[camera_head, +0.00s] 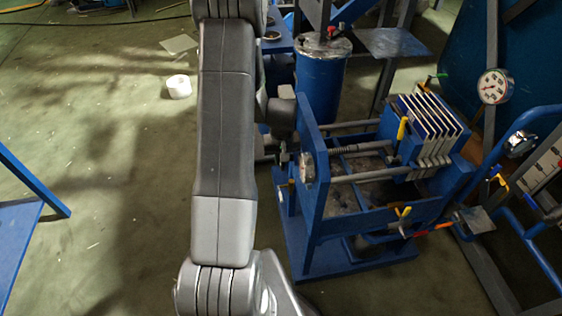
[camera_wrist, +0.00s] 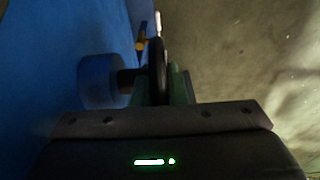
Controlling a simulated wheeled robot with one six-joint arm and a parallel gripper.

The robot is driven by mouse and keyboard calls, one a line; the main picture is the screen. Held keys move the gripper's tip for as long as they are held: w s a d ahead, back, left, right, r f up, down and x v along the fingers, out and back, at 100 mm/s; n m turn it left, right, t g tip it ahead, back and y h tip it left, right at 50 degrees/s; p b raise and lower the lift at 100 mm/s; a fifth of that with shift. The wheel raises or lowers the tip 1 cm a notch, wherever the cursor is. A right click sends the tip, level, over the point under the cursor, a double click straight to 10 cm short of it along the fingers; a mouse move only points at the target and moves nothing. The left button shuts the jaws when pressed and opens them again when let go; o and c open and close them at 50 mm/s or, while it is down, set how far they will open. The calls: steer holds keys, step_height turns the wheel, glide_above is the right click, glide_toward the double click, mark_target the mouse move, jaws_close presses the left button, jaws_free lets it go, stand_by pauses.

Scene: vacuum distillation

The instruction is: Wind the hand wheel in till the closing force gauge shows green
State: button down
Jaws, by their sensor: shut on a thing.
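The filter press has a blue end plate (camera_head: 311,165) right of my arm in the head view. The hand wheel (camera_wrist: 156,72) shows almost edge-on in the wrist view, as a dark rim with a pale handle above it; a blue round hub (camera_wrist: 98,80) is to its left. My gripper (camera_wrist: 166,82) is shut on the hand wheel's rim. In the head view my arm hides most of the wheel and gripper. A small dial (camera_head: 307,167) on the end plate is seen steeply from the side; its reading cannot be told.
A larger white gauge (camera_head: 493,86) stands at the right, its needle too small to read. Pale filter plates (camera_head: 429,118) sit at the press's far end. A blue drum (camera_head: 320,80) stands behind. A white roll (camera_head: 179,86) lies on the open floor at left.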

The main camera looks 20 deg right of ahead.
steer(key=shift+s+f+t+h+b, duration=0.15)
steer(key=shift+t+b, duration=0.65)
steer(key=shift+b, duration=1.65)
steer(key=shift+w+f+t+h+b, duration=0.2)
steer(key=shift+t+b, duration=0.6)
steer(key=shift+b, duration=1.6)
steer(key=t+b, duration=0.1)
steer(key=b, duration=0.3)
steer(key=shift+s+r, duration=0.25)
steer(key=shift+r, duration=0.05)
steer(key=c, duration=1.4)
jaws_free()
steer(key=shift+c, duration=0.2)
step_height(320, 180, up, 10)
steer(key=shift+p, duration=0.95)
